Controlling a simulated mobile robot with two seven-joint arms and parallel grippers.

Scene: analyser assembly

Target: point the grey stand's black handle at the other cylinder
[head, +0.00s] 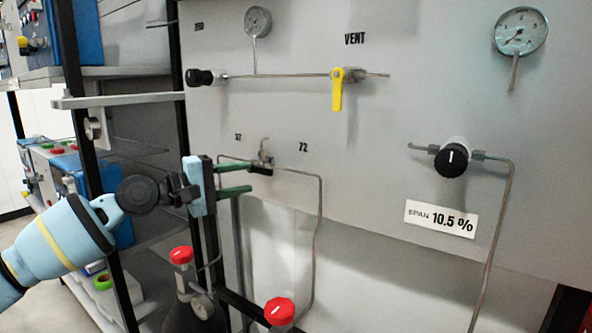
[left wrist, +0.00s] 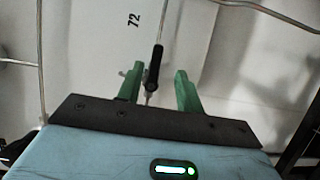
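A small metal valve (head: 264,155) with thin pipes sits on the grey panel (head: 400,60) between two number labels. In the left wrist view its black handle (left wrist: 154,68) stands between my green fingertips, nearer the left one. My left gripper (head: 250,178) is open, with a gap showing on both sides of the handle (left wrist: 160,85). In the head view the fingers partly hide the handle. Two red cylinder caps show below, one at left (head: 181,255) and one at right (head: 279,311). My right gripper is out of view.
Thin pipes run down both sides of the valve. A yellow VENT lever (head: 337,90), black knobs (head: 452,158) and gauges (head: 520,31) are on the panel. A shelf rack (head: 120,100) with blue boxes stands at left, close to my left arm.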

